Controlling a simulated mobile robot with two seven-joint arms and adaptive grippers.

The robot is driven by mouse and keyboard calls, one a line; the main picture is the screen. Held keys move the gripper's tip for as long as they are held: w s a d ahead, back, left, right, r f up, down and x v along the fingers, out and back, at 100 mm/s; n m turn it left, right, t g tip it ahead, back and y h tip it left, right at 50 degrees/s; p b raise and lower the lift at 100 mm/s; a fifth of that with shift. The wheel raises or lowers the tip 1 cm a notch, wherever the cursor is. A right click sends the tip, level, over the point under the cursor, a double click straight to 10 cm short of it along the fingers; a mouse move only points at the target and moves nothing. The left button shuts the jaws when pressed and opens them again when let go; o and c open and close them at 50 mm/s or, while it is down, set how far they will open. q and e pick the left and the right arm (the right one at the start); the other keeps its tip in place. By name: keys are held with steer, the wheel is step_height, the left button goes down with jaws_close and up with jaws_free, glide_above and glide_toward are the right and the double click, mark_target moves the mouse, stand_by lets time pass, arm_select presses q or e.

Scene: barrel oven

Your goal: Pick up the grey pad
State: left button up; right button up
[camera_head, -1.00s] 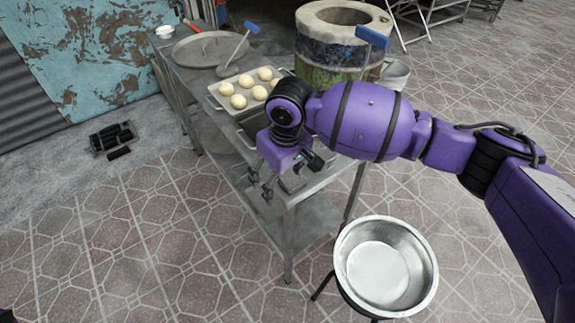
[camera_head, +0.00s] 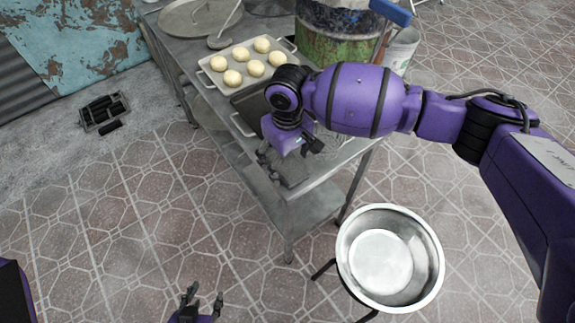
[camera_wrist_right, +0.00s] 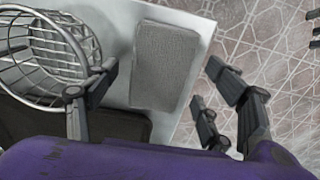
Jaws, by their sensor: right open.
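The grey pad (camera_wrist_right: 165,65) is a flat rounded rectangle lying on the light metal tabletop, near its edge, in the right wrist view. My right gripper (camera_wrist_right: 160,78) is open, with its fingers to the left and right of the pad and nothing held between them. In the head view the right gripper (camera_head: 271,166) is over the near end of the metal table (camera_head: 312,178); I cannot make out the pad there, as the gripper and arm cover that area. My left gripper (camera_head: 203,297) is open and empty at the bottom edge, over the floor.
A wire basket (camera_wrist_right: 45,48) stands left of the pad, close to the left finger. A dark tray (camera_head: 250,105) and a tray of dough balls (camera_head: 213,85) lie farther back. A metal bowl (camera_head: 385,258) on a stand is right of the table. Floor at left is mostly clear.

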steer(key=shift+f, duration=0.65)
steer(key=c, duration=1.4)
arm_select(q)
steer(key=shift+w+r, duration=0.15)
steer(key=shift+w, duration=0.2)
arm_select(e)
steer(key=shift+o, duration=0.2)
steer(key=shift+r, duration=0.1)
steer(key=shift+r, duration=0.6)
arm_select(q)
steer(key=shift+w+d+r+p, duration=0.1)
steer(key=shift+d+r+p, duration=0.05)
steer(key=shift+r+p, duration=0.45)
steer(key=shift+d+r+p, duration=0.15)
steer(key=shift+r+p, duration=0.3)
steer(key=shift+p, duration=0.2)
arm_select(e)
steer(key=s+a+r, duration=0.2)
steer(key=s+r, duration=0.3)
steer(key=s, duration=0.1)
steer(key=s+a+r, duration=0.2)
steer(key=s+r, duration=0.4)
steer(key=s, duration=0.1)
steer(key=shift+s+a+r, duration=0.15)
steer(key=shift+a+r, duration=0.1)
steer(key=shift+r, duration=0.05)
arm_select(q)
steer(key=shift+w, duration=0.1)
